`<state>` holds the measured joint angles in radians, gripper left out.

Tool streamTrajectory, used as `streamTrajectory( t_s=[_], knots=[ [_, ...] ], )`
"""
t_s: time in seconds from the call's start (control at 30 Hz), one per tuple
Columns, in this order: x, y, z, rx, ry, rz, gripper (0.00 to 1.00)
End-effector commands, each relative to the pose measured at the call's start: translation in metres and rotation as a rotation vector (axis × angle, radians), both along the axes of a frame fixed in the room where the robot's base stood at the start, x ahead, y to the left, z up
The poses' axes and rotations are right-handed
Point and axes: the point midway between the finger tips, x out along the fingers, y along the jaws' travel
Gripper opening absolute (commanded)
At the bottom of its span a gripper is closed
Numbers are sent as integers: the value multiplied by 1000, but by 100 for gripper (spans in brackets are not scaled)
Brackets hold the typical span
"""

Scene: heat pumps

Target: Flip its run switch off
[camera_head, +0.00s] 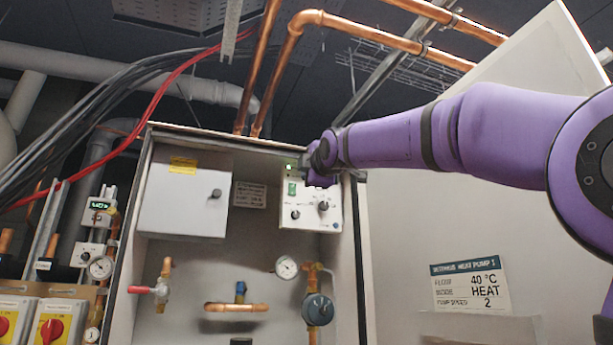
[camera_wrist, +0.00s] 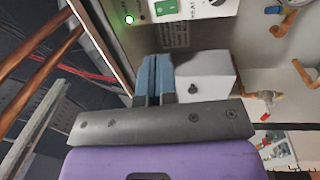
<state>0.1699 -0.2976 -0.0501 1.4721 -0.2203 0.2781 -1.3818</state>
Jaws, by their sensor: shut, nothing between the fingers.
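The control panel (camera_head: 309,215) is a white box in the upper right of the open cabinet. It carries a green rocker switch (camera_head: 292,188), which looks like the run switch, below a lit green lamp (camera_head: 288,167). Dark knobs (camera_head: 323,206) sit beside and below it. In the head view, my wrist covers the panel's upper right part.
The cabinet door (camera_head: 430,230) stands open at right with a heat-pump label (camera_head: 470,285). A grey-white box (camera_head: 183,195) fills the cabinet's upper left. Below are a gauge (camera_head: 286,267), a red-handled valve (camera_head: 140,289) and copper pipework (camera_head: 236,307). Copper pipes (camera_head: 310,18) run overhead.

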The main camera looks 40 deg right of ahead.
Motion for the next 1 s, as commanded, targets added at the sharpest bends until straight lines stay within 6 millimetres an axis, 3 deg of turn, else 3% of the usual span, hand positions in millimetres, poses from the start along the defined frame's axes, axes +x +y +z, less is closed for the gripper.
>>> streamTrajectory(
  t_s=[0.3,0.6,1.0],
  knots=[
    [55,-16,5,1,3,0,0],
    [98,-28,12,1,1,-1,0],
    [116,-33,14,1,1,0,0]
  ],
)
